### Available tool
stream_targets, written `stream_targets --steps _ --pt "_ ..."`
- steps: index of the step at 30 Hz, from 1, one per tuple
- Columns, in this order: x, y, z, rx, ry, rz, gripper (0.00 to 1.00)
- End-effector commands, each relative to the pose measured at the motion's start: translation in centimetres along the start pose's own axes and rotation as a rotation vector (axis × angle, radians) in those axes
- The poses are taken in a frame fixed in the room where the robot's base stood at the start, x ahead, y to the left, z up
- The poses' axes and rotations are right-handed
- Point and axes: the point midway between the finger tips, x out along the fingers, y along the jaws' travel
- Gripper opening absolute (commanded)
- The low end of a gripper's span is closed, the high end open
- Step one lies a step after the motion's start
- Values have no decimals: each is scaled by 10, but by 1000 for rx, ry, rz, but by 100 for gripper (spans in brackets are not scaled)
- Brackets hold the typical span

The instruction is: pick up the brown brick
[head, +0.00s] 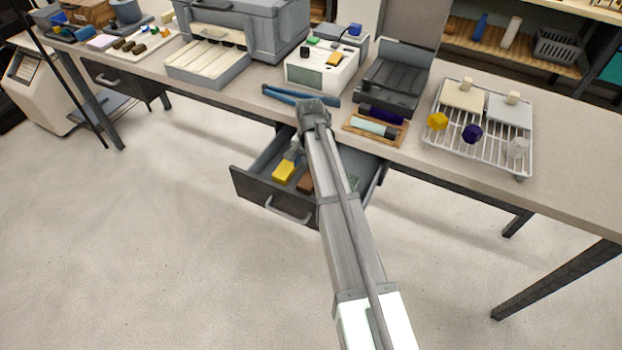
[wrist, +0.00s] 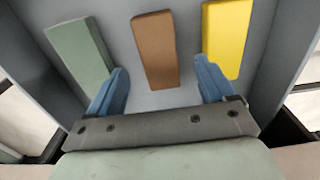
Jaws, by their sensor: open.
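The brown brick (wrist: 155,48) lies in an open drawer, between a green brick (wrist: 80,52) on its left and a yellow brick (wrist: 227,40) on its right in the wrist view. In the head view the brown brick (head: 306,183) is partly hidden by my arm. My gripper (wrist: 161,80) is open above the drawer, its two blue fingers apart on either side of the brown brick's near end. Nothing is held. I cannot tell the height between the fingertips and the brick. In the head view my gripper is mostly hidden by my arm.
The drawer (head: 262,200) has raised walls around the bricks and hangs under the workbench (head: 228,90). In the head view the yellow brick (head: 285,172) lies left of the brown one. Blue-handled pliers (head: 290,95), a wooden tray (head: 352,126) and a wire rack (head: 440,151) are on the bench above.

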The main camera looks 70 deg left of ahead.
Motion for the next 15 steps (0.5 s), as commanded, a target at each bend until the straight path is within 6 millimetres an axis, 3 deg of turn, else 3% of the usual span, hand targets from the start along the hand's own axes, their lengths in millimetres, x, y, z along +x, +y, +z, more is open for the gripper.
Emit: stream_targets --steps 9,15 --pt "40 2 -3 0 -1 1 83" --pt "44 2 -3 0 0 0 83"
